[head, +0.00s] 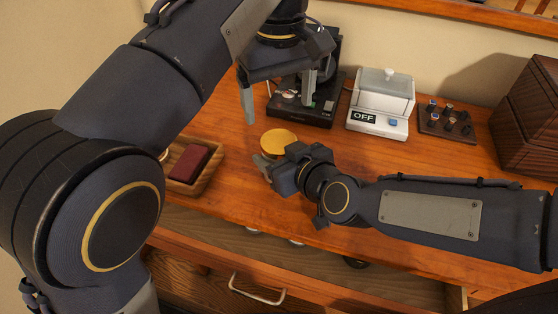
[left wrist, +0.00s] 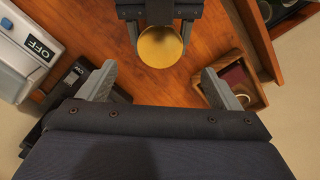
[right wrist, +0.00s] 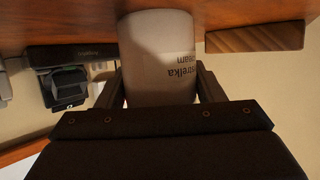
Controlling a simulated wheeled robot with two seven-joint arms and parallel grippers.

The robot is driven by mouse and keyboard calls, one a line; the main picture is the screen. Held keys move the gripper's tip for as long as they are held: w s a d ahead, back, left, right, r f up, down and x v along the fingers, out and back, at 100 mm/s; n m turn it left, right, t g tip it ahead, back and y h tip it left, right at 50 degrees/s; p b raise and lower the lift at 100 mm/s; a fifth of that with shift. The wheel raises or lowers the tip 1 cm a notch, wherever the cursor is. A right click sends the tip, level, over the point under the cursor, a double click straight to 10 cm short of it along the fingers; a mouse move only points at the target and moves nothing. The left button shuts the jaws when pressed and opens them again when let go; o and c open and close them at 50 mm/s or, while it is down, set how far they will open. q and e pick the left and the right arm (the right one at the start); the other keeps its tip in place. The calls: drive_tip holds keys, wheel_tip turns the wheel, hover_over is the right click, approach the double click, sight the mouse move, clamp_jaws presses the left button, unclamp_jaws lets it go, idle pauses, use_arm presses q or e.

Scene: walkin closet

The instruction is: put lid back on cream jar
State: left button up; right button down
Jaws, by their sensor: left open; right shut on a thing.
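The cream jar (right wrist: 160,60) is pale with dark "strelka cream" lettering. It stands upright at the wooden top in the right wrist view, between the fingers of my right gripper (head: 275,164), which is shut on it. A round gold lid (head: 279,139) shows directly above the jar; it also shows in the left wrist view (left wrist: 160,46). It appears to rest on the jar's top, but I cannot tell how well it is seated; the rim is hidden. My left gripper (head: 279,97) is open and empty above the lid, its fingers apart and clear of it.
A wooden tray (head: 212,173) with a dark red item (head: 189,162) stands left of the jar. Behind are a black machine (head: 305,112), a white box with an OFF label (head: 382,102) and a watch stand (head: 446,122). An open drawer (head: 300,255) lies in front.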

sight(279, 141)
use_arm(q)
drive_tip(key=shift+f, duration=3.95)
drive_tip(key=c, duration=1)
drive_tip(key=m, duration=0.3)
drive_tip(key=o, duration=1.1)
drive_tip(key=shift+r, duration=0.15)
